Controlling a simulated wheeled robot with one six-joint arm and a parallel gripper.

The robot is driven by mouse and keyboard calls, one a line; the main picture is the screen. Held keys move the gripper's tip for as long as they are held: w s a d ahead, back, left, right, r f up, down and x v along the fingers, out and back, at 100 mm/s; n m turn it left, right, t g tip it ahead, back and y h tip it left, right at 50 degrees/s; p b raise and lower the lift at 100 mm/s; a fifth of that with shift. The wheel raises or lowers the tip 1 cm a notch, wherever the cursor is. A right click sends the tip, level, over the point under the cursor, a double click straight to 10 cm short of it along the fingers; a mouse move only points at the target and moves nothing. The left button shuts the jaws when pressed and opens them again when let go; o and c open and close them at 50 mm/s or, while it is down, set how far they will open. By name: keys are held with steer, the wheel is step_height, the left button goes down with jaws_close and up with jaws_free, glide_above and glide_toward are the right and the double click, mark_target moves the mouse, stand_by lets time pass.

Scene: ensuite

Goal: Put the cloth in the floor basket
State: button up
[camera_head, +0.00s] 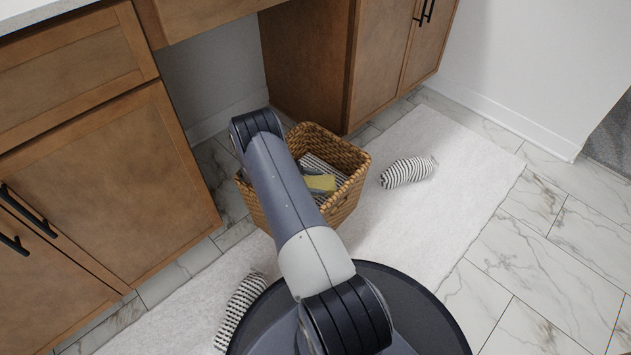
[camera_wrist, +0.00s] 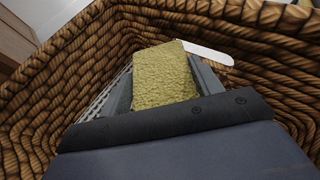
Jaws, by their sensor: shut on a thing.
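The yellow cloth (camera_wrist: 163,78), a rough-textured block shape, is between the two fingers of my gripper (camera_wrist: 164,66) in the wrist view. My gripper is shut on it, down inside the wicker floor basket (camera_wrist: 62,75). In the head view the yellow cloth (camera_head: 320,183) shows inside the basket (camera_head: 345,152), below the rim. My arm crosses in front and hides most of the gripper and the basket's left part. Whether the cloth touches the basket's bottom cannot be told.
Striped rolls lie on the white rug (camera_head: 440,150), one right of the basket (camera_head: 408,172) and one at front left (camera_head: 240,312). Wooden cabinets (camera_head: 110,185) stand left and behind. Open floor lies right.

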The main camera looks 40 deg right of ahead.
steer(key=shift+f, duration=0.3)
steer(key=o, duration=1)
steer(key=shift+c, duration=0.2)
steer(key=shift+r, duration=0.5)
steer(key=p+v, duration=0.2)
steer(key=v, duration=0.4)
steer(key=shift+w+a+r, duration=0.15)
steer(key=shift+a+r, duration=0.1)
steer(key=shift+r, duration=0.1)
steer(key=shift+w+a+r, duration=0.1)
steer(key=shift+w+a, duration=0.1)
steer(key=shift+a, duration=0.1)
steer(key=shift+o, duration=0.3)
